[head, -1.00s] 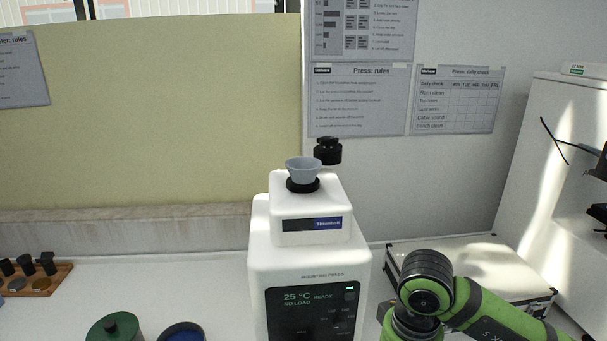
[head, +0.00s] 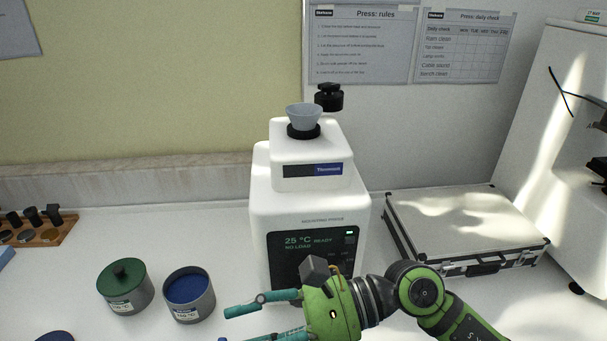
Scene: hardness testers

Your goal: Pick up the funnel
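The funnel (head: 304,115) is a small grey-blue cup with a wide mouth. It sits upright in the black ring (head: 303,132) on top of the white mounting press (head: 310,215). My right gripper (head: 229,326) is low in front of the press, at the bottom edge of the head view, well below the funnel. Its two teal fingers point left and are apart, with nothing seen between them. The lower finger is partly cut off by the frame. My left gripper is not in view.
A black knob (head: 329,97) stands just behind the funnel. A green-lidded jar (head: 125,285) and an open jar of blue material (head: 189,294) stand left of the press. A silver case (head: 465,228) lies to the right. A wooden sample rack (head: 40,230) is at far left.

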